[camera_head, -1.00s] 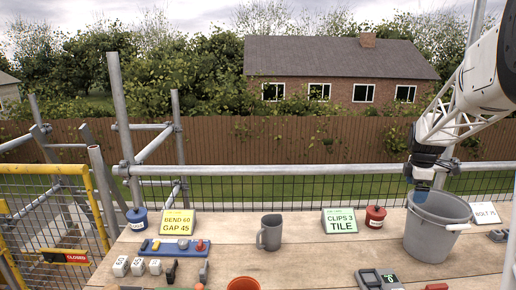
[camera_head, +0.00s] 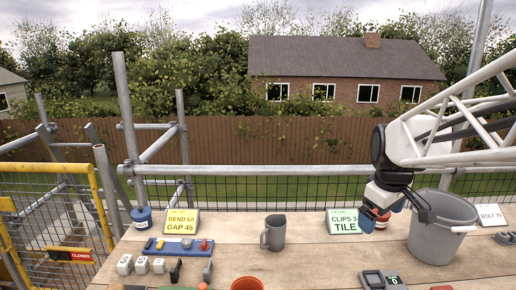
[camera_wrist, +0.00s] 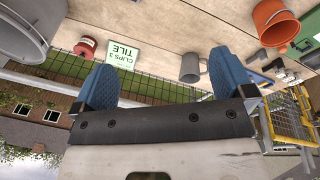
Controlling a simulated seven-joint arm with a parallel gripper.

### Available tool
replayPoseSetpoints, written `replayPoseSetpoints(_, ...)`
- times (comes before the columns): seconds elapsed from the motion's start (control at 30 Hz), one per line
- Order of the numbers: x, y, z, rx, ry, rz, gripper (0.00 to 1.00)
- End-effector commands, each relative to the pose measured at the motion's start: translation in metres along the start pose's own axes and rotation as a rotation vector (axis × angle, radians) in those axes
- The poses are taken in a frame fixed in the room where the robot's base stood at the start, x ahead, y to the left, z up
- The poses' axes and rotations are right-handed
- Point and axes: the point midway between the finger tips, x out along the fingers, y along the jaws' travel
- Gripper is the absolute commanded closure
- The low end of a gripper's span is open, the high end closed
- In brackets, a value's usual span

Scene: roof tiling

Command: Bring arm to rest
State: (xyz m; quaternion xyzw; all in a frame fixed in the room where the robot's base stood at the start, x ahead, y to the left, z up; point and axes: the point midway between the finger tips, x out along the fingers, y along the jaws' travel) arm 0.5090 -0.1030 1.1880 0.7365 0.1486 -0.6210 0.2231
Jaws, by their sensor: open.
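My gripper (camera_head: 375,213) is over the back right of the workbench, in front of the red tin (camera_head: 383,219) and left of the grey bucket (camera_head: 432,240). In the wrist view its two blue fingers (camera_wrist: 165,82) stand wide apart with nothing between them. My white lattice arm comes in from the right above the bucket. The red tin is partly hidden behind the gripper in the head view; it shows whole in the wrist view (camera_wrist: 85,48).
A green CLIPS 3 TILE card (camera_head: 343,221), a grey mug (camera_head: 273,233), a yellow card (camera_head: 180,222) and a blue tin (camera_head: 141,220) stand along the bench (camera_head: 315,262). An orange pot (camera_head: 247,284) is at the front. A scaffold rail (camera_head: 300,171) runs behind. The bench middle is fairly clear.

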Motion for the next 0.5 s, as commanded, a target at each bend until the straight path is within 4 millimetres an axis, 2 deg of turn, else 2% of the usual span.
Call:
replayPoseSetpoints(0.03,-0.003,-0.016,0.007,0.031,0.005,0.0,0.0)
replayPoseSetpoints(0.1,-0.005,-0.035,0.016,0.082,0.011,-0.002,0.0)
replayPoseSetpoints(0.5,-0.005,-0.135,0.077,0.374,0.043,-0.018,0.0)
